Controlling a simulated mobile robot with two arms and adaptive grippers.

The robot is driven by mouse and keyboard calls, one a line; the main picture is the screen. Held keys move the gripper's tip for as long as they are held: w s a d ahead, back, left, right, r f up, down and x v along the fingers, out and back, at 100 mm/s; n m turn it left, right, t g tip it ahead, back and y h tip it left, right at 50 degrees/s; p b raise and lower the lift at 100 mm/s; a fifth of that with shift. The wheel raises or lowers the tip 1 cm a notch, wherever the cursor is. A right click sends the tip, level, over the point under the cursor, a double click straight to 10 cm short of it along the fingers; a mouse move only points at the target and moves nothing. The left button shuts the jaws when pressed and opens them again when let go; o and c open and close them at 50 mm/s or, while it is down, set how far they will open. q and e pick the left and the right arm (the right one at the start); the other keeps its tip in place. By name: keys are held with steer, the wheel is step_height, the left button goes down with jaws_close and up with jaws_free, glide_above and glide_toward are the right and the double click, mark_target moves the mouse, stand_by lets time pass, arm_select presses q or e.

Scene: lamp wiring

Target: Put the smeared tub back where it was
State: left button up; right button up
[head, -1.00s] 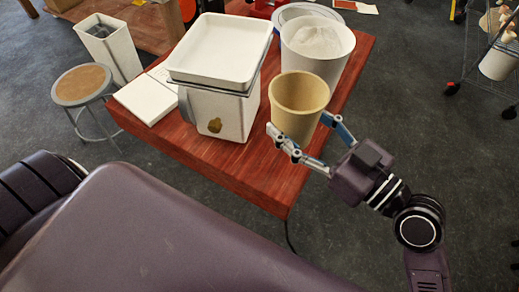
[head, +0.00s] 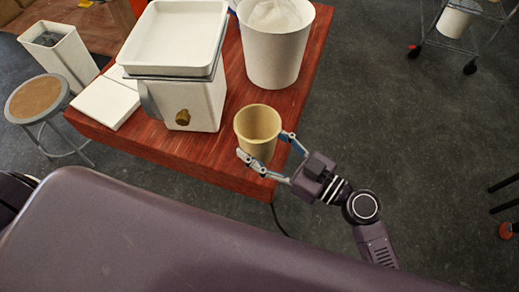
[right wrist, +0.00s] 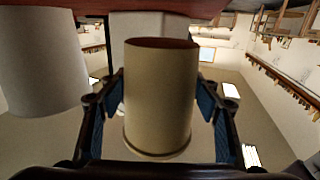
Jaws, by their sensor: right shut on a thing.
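A plain beige tub (head: 257,136) is held upright between the fingers of my right gripper (head: 264,147), at the front right edge of the red table (head: 225,160). The head view does not make clear whether its base touches the tabletop. In the right wrist view the beige tub (right wrist: 157,100) fills the space between the two fingers (right wrist: 158,110). I cannot make out a smear on its visible side. My left gripper is not in view.
A white box (head: 205,100) with a brown knob-like spot and a white tray (head: 175,35) on top stands left of the tub. A large white bucket (head: 275,55) with pale contents stands behind it. White slabs (head: 104,100) lie at left; a stool (head: 40,98) stands beyond.

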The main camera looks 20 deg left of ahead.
steer(key=shift+f, duration=1.9)
steer(key=shift+f, duration=0.1)
steer(key=shift+f+b, duration=0.1)
steer(key=shift+b, duration=0.25)
steer(key=o, duration=1.5)
